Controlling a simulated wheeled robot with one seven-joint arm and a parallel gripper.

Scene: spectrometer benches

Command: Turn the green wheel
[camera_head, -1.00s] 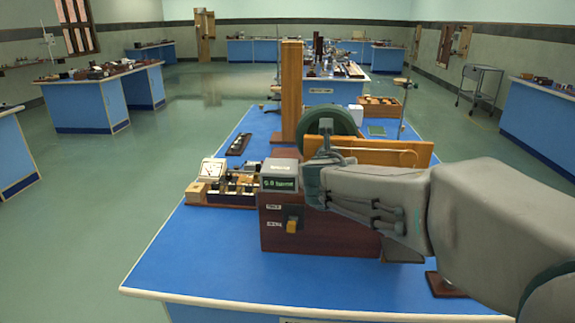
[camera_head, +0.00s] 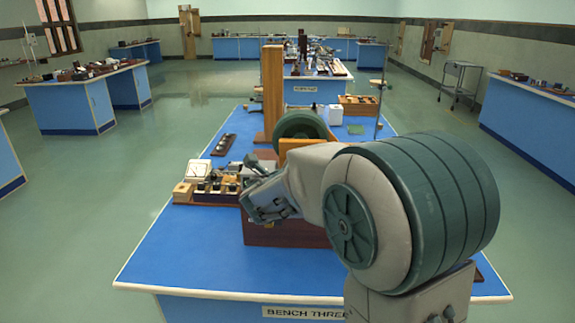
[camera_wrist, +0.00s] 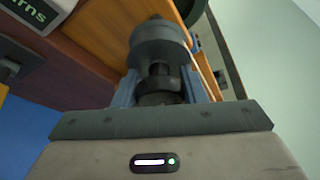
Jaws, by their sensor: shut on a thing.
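The green wheel (camera_head: 300,124) stands upright on the blue bench, behind a wooden board and beside a tall wooden post. My arm hides its lower part. In the wrist view, a dark green curve at the top edge (camera_wrist: 191,8) looks like its rim. My gripper (camera_wrist: 162,88) has its blue-grey fingers on either side of a dark grey stepped knob (camera_wrist: 158,48) and is shut on it. The knob sits in front of the orange wooden board; how it joins the wheel is hidden. In the head view my gripper (camera_head: 252,188) is partly hidden by its own wrist.
A dark wooden box (camera_head: 285,234) stands below my gripper. A meter and terminal board (camera_head: 205,185) lie to its left, and a tall wooden post (camera_head: 272,90) rises behind. The bench's (camera_head: 180,250) front left is clear.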

